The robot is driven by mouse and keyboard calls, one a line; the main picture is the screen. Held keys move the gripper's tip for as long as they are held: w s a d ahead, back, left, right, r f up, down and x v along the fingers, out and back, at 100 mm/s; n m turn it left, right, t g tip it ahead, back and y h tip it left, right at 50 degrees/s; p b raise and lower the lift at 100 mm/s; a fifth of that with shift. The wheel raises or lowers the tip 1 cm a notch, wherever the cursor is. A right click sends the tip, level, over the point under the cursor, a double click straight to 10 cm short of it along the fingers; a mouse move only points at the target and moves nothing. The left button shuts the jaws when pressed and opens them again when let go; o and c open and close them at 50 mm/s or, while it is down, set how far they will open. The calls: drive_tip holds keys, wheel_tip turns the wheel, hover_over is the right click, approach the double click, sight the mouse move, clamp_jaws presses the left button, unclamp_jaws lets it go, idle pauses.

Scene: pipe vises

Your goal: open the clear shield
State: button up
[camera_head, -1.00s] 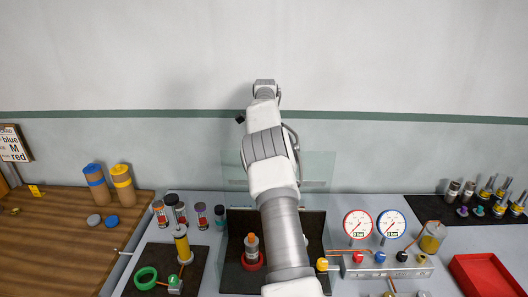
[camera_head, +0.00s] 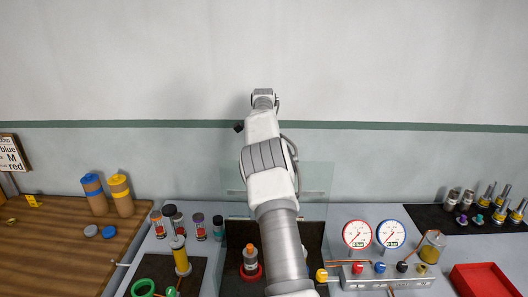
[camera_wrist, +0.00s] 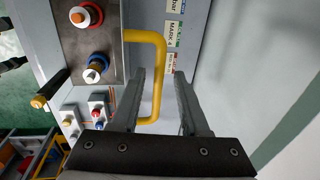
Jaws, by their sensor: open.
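The clear shield (camera_head: 318,185) is a see-through panel standing upright behind my arm in the head view. My arm covers its middle. In the wrist view a yellow U-shaped handle (camera_wrist: 158,82) juts sideways from the edge of a plate. I cannot tell whether that plate is the shield. My gripper (camera_wrist: 160,74) is open, with one finger on each side of the handle's long bar. No clear contact shows. In the head view my gripper's fingers are hidden.
A dark mat (camera_head: 234,236) with an orange-and-grey part in a red ring (camera_head: 250,271) lies left of my arm. Gauges (camera_head: 357,233) and a valve manifold stand right of it. A red tray (camera_head: 480,279) is at far right. The wrist view shows red-ringed (camera_wrist: 85,15) and blue-ringed fittings (camera_wrist: 96,64).

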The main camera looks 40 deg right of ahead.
wheel_tip(320, 180, up, 11)
drive_tip(key=s+a, duration=0.1)
drive_tip(key=s, duration=0.1)
drive_tip(key=shift+a, duration=0.15)
drive_tip(key=shift+r, duration=0.1)
idle(0.6)
drive_tip(key=s+a+r+n+t+b, duration=0.1)
drive_tip(key=s+a+r+n, duration=0.1)
drive_tip(key=a+r+n, duration=0.15)
drive_tip(key=s+a+r+n+b, duration=0.1)
drive_tip(key=s+a+r+n, duration=0.15)
drive_tip(key=a+r, duration=0.25)
drive_tip(key=s+a+n+t+y+b, duration=0.1)
drive_tip(key=s+a+n+t+b, duration=0.1)
drive_tip(key=s+a+n, duration=0.7)
drive_tip(key=s+a+f+n+b, duration=0.1)
drive_tip(key=s+a+f+n, duration=0.2)
drive_tip(key=s+a+f, duration=0.2)
drive_tip(key=s+a+f+n+b, duration=0.1)
drive_tip(key=s+a+f+n, duration=0.2)
drive_tip(key=s+a+f, duration=0.3)
drive_tip(key=s+a+f+n+b, duration=0.1)
drive_tip(key=s+a+f+n, duration=0.3)
drive_tip(key=s, duration=0.8)
drive_tip(key=shift+s+a+f+t, duration=0.25)
drive_tip(key=shift+a+f+t, duration=0.15)
drive_tip(key=shift+a+f, duration=0.3)
